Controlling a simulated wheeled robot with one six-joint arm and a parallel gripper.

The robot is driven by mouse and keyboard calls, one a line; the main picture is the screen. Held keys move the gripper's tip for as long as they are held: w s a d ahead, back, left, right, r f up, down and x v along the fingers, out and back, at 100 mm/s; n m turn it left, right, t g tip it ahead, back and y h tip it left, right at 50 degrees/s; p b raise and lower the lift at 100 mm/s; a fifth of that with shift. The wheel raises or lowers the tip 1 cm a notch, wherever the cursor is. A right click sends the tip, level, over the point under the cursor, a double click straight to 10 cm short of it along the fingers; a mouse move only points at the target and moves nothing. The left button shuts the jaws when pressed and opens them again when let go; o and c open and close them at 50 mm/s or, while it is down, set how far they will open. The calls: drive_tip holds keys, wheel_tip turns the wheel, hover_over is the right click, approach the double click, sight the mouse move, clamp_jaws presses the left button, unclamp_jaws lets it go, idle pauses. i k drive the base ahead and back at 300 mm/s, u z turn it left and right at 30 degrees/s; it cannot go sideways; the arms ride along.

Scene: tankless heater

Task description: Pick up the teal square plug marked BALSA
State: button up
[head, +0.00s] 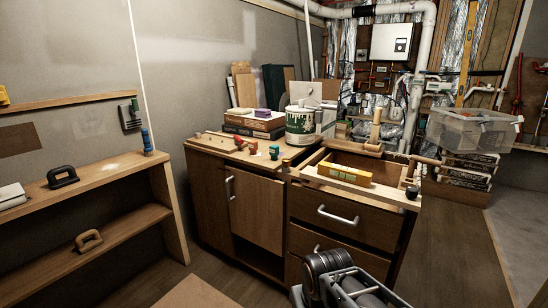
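A small teal block-like piece (274,152) stands on the wooden top of the left cabinet, near its front right corner. It is the only teal piece I make out there, and it is too small for me to read any marking or be sure of its shape. A red piece (252,148) stands just left of it, apart from it. Parts of my own arm show at the bottom centre, well below and in front of the cabinet. I cannot make out gripper fingertips there, and nothing of mine is near the teal piece.
A green-and-white can (299,126) stands behind the teal piece. A clear bin (470,131) stands far right. A shelf unit (105,172) with a blue item (147,141) is left. Floor between is clear.

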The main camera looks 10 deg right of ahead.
sight(274, 149)
drive_tip(key=u, duration=0.7)
drive_tip(key=i, duration=1.45)
drive_tip(key=z, duration=0.25)
